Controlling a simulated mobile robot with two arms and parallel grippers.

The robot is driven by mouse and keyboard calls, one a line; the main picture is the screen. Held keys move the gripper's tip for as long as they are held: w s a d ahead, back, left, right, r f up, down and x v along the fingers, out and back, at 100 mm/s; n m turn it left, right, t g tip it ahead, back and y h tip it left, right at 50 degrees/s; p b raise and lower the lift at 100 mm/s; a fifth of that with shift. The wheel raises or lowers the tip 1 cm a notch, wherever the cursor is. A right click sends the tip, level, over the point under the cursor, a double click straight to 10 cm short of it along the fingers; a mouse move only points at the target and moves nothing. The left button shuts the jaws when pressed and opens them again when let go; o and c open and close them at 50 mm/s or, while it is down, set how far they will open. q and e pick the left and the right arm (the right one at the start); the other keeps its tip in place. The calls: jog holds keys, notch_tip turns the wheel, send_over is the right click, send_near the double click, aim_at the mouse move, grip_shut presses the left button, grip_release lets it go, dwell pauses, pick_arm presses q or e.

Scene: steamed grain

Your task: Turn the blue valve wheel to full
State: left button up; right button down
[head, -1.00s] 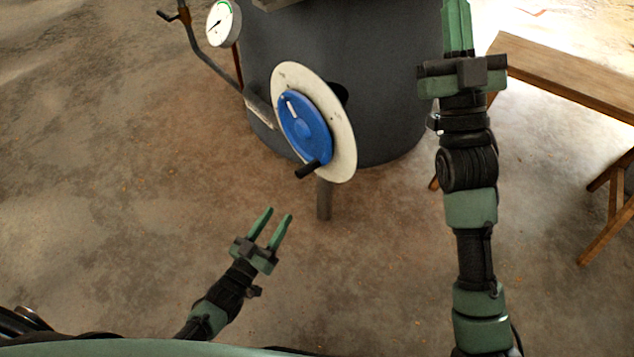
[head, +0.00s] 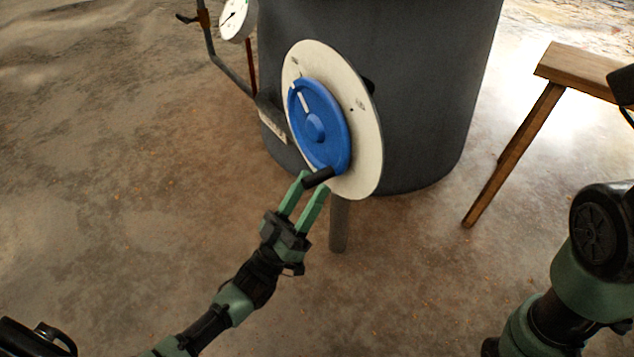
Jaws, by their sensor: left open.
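The blue valve wheel (head: 333,139) is mounted in front of a round cream dial plate (head: 367,150) on the dark grey vat. A white mark shows on the wheel's upper left, and a black handle (head: 317,178) sticks out at its lower edge. My left gripper (head: 304,196) is open, with its two green fingers at the handle, one on each side in the picture. I cannot tell whether they touch it. My right arm (head: 575,280) shows at the right edge, but its gripper is out of the picture.
The dark grey vat (head: 430,100) stands behind the wheel. A white gauge (head: 237,17) and a pipe with a lever (head: 229,75) are to its left. A wooden bench (head: 575,72) is at the right. The floor at the left is clear.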

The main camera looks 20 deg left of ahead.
pick_arm(q)
jog(key=shift+x, duration=1.4)
grip_shut()
jog(key=shift+f, duration=0.1)
